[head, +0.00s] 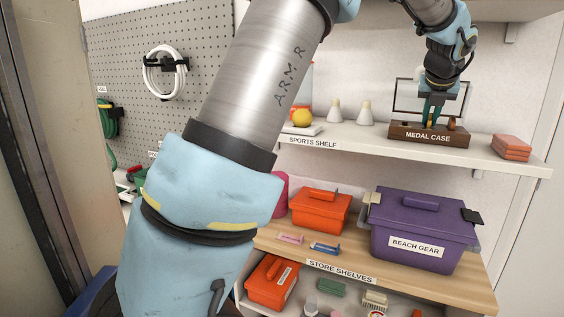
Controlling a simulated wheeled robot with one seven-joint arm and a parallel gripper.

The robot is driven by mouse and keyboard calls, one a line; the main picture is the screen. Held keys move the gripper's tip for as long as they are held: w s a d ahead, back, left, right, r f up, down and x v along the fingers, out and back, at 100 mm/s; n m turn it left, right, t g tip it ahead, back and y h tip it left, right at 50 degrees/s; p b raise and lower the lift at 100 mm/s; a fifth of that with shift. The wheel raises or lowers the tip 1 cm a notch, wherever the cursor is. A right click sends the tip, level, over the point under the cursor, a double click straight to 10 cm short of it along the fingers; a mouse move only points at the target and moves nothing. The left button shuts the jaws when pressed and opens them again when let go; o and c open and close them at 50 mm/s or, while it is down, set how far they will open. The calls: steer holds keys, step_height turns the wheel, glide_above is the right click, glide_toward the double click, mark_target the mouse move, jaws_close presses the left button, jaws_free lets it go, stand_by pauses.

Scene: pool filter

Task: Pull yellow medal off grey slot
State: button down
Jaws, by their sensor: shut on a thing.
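The brown medal case (408,136), labelled "MEDAL CASE", stands on the upper shelf with a dark wire frame (399,97) behind it. My gripper (432,117) reaches down from above, its teal fingers at the top of the case. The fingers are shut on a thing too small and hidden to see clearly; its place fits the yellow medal. The grey slot cannot be made out behind the fingers. A small brown-orange round piece (452,124) shows on the case just right of the fingers.
Below are a purple bin (415,235) and an orange box (320,212). My arm covers much of the left and middle.

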mark_target(430, 116)
steer(key=shift+r, duration=0.1)
steer(key=shift+r+p, duration=0.3)
steer(key=shift+r, duration=0.1)
steer(key=shift+r+p, duration=2)
steer(key=shift+p, duration=0.3)
steer(key=c, duration=1.4)
jaws_free()
jaws_close()
